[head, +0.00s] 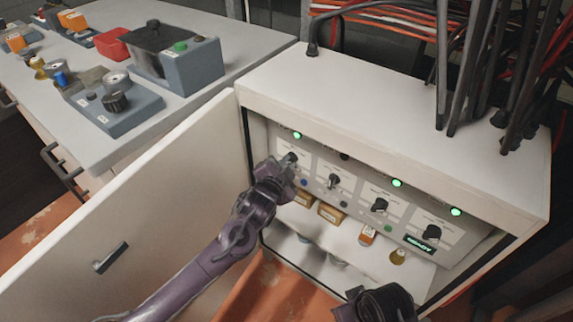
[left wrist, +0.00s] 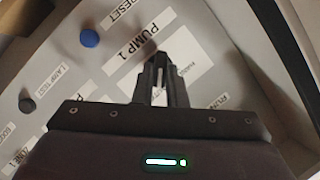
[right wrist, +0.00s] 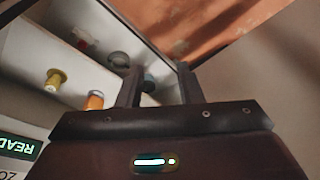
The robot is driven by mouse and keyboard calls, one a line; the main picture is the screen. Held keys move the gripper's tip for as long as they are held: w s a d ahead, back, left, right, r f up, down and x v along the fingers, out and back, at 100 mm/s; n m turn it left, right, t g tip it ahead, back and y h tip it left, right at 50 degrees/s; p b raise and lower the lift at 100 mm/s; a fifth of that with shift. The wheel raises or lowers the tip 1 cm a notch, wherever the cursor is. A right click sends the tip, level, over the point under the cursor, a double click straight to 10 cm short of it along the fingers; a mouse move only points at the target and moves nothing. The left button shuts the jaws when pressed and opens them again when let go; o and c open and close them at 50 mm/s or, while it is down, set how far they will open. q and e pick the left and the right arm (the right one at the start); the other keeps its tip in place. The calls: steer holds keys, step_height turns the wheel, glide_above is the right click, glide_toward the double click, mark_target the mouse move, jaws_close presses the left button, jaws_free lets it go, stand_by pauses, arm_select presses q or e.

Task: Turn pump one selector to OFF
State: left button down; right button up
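The control panel is inside the open white cabinet, with a row of dark selector knobs. The pump one selector (head: 291,157) is the leftmost knob. My left gripper (head: 286,164) is at it, and its fingers look closed around the knob. In the left wrist view, the fingers (left wrist: 162,65) are close together beside the "PUMP 1" label (left wrist: 137,38). They hide most of the knob, so its pointer direction cannot be read. The green lamp (head: 297,135) above it is lit. My right gripper (right wrist: 158,88) is open and empty, low in front of the cabinet.
Other selectors (head: 380,205) sit to the right, with two more lit green lamps and one dark lamp. A READY display (head: 420,243) is at the lower right. Small boxes (head: 331,212) stand on the shelf below. The open cabinet door (head: 130,215) flanks my left arm.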

steer(key=shift+s+f, duration=0.1)
steer(key=shift+s, duration=0.05)
arm_select(q)
steer(key=shift+w+a+r+n+g+h+p, duration=0.15)
steer(key=shift+n+g+h+p, duration=0.6)
steer(key=shift+n+p, duration=1.15)
steer(key=shift+w+a+r+n+g+h+p, duration=0.15)
steer(key=shift+n+g+h+p, duration=0.85)
steer(key=shift+p, duration=1.6)
arm_select(e)
steer(key=s+d+f, duration=0.2)
steer(key=d+f, duration=0.1)
steer(key=f, duration=0.6)
steer(key=s+d+f+m+h, duration=0.1)
steer(key=s+d+f, duration=0.1)
steer(key=f, duration=0.7)
steer(key=shift+d+f+m+g, duration=0.3)
steer(key=shift+d+f+g, duration=0.1)
steer(key=shift+d, duration=0.2)
arm_select(q)
steer(key=shift+f+t+y, duration=0.1)
steer(key=shift+t+y, duration=0.15)
